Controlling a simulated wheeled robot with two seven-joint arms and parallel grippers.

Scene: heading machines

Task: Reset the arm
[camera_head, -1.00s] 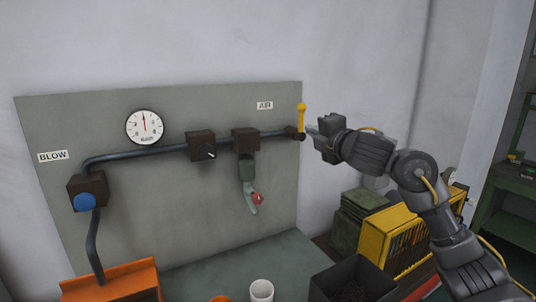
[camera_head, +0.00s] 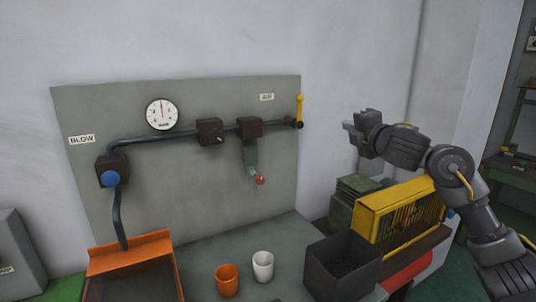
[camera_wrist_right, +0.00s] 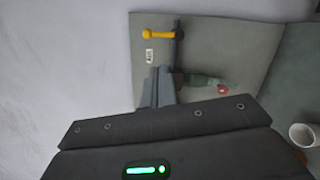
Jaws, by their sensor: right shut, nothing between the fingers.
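My right gripper (camera_head: 349,127) is at the right in the head view, raised in front of the wall and to the right of the grey panel. It is shut and empty, clear of the yellow lever. The yellow lever (camera_head: 300,109) stands upright at the right end of the pipe, beside the AIR label (camera_head: 267,97). In the right wrist view the shut fingers (camera_wrist_right: 160,88) point toward the panel, and the yellow lever (camera_wrist_right: 159,34) shows beyond them, apart from them. My left gripper is in neither view.
The panel (camera_head: 220,185) carries a gauge (camera_head: 161,114), a blue knob (camera_head: 110,178) and a red-tipped nozzle (camera_head: 260,180). Below are an orange tray (camera_head: 130,251), an orange cup (camera_head: 227,281), a white cup (camera_head: 263,267), a dark bin (camera_head: 335,279) and a yellow crate (camera_head: 372,222).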

